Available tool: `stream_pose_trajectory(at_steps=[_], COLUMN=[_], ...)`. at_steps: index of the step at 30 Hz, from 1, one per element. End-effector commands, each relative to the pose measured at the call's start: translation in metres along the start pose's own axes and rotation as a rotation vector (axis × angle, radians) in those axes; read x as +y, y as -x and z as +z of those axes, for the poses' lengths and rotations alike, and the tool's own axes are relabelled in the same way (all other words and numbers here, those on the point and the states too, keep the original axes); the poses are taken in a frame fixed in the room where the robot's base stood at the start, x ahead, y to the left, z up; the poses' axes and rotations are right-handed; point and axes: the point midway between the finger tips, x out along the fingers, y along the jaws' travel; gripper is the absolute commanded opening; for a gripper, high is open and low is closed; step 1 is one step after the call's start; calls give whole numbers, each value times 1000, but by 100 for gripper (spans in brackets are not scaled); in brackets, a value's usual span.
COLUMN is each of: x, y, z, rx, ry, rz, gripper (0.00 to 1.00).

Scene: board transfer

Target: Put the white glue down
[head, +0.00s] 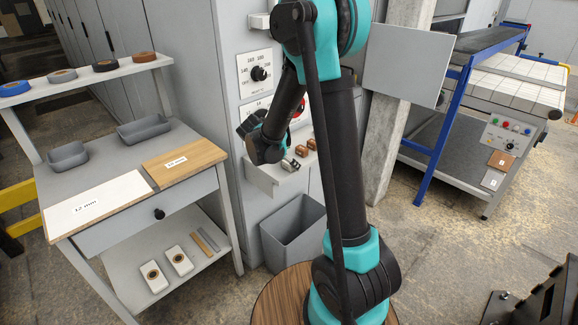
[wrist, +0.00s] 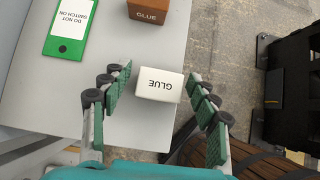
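The white glue (wrist: 159,84), a small white block lettered GLUE, lies on the grey shelf (wrist: 105,134) near its edge in the wrist view. My gripper (wrist: 158,79) is open, with one green-padded finger on each side of the block. A gap shows between the block and each finger. In the head view my gripper (head: 262,148) is low over the left part of the small shelf (head: 262,178).
A brown glue block (wrist: 148,11) and a green DO NOT SWITCH ON tag (wrist: 71,25) lie on the same shelf. A grey bin (head: 293,232) stands below it. A workbench (head: 118,151) with trays and boards stands at left, a roller machine (head: 488,128) at right.

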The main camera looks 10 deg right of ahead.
Motion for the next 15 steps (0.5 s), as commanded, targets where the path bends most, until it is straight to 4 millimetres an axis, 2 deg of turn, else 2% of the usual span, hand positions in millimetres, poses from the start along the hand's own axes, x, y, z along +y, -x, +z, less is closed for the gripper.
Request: stream_pose_trajectory(at_steps=[2, 11, 15], x=[0, 0, 0], y=[0, 0, 0], z=[0, 0, 0], rx=[0, 0, 0], ry=[0, 0, 0], rz=[0, 0, 0], gripper=[46, 9, 9])
